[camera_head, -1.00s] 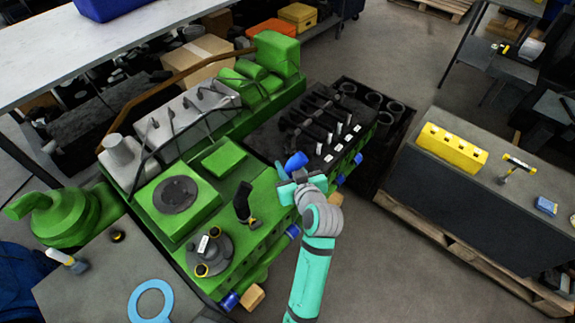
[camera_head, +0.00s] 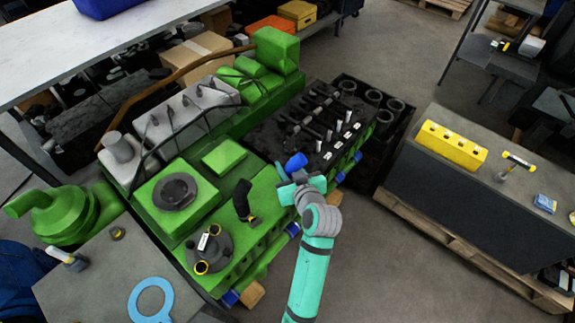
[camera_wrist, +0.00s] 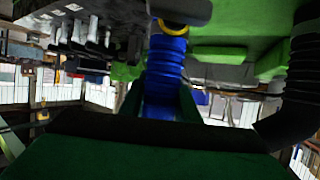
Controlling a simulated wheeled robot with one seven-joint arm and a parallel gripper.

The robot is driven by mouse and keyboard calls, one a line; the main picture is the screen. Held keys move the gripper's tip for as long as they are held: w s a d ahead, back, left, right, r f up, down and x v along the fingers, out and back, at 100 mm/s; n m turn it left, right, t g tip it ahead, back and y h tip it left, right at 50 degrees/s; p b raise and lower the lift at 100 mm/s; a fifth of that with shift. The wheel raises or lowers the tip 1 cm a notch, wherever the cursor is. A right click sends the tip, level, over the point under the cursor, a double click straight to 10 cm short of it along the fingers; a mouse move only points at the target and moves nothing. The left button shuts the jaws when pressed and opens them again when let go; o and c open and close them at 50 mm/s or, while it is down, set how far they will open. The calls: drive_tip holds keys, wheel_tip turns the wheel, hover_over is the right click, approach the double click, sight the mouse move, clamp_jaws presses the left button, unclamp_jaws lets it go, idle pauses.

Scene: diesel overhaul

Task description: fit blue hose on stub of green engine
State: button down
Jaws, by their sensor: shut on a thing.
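The green engine (camera_head: 262,200) stands left of centre in the head view. My gripper (camera_head: 299,176) is over its right edge, shut on the blue hose (camera_head: 295,161), a short tube that sticks out past the fingers. In the wrist view my gripper (camera_wrist: 160,105) has the ribbed blue hose (camera_wrist: 167,62) between its fingers. The hose's far end is close to a yellow ring (camera_wrist: 173,27) on a dark cylindrical part. I cannot tell whether they touch or only overlap in the view. A black elbow (camera_head: 242,201) with a yellow ring stands on the engine's top.
A black cylinder-head block (camera_head: 312,118) with several rods lies just beyond my gripper. A dark bench with a yellow block (camera_head: 452,147) stands at the right. The floor (camera_head: 375,260) between engine and bench is clear. A grey table with a light-blue ring (camera_head: 134,303) is at the lower left.

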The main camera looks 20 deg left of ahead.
drive_tip(key=shift+f, duration=1.2)
idle(0.6)
drive_tip(key=c, duration=1.3)
unclamp_jaws()
drive_tip(key=shift+o, duration=0.2)
drive_tip(key=v, duration=1.1)
